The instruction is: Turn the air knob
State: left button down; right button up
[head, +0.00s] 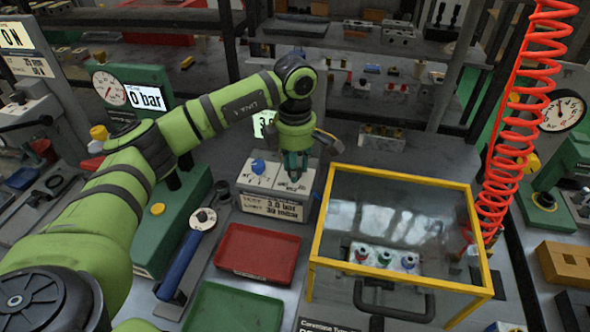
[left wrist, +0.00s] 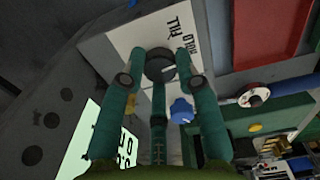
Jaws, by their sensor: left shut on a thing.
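A white control box (head: 272,208) with a printed front label stands at mid-table. A blue knob (head: 258,167) sits on its left side. It also shows in the left wrist view (left wrist: 181,110). My left gripper (head: 293,172) points down over the right side of the box, with its green fingers around a dark round knob. In the left wrist view the dark knob (left wrist: 159,66) is between the fingertips, beside printing that seems to read FILL and HOLD. Its pointer has a light line. No label reading "air" is legible. My right gripper is not in view.
A yellow-framed clear guard (head: 392,175) stands close on the right, over several coloured parts. A red tray (head: 257,252) and a green tray (head: 232,308) lie in front. A display (head: 146,97) reads 0 bar. A red coiled hose (head: 520,120) hangs at right.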

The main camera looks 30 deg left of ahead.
pick_arm(q)
jog(key=shift+f+m, duration=0.1)
jog(key=shift+m, duration=0.5)
jog(key=shift+b, duration=0.3)
jog(key=c, duration=0.9)
grip_release()
notch_tip(320, 180, up, 12)
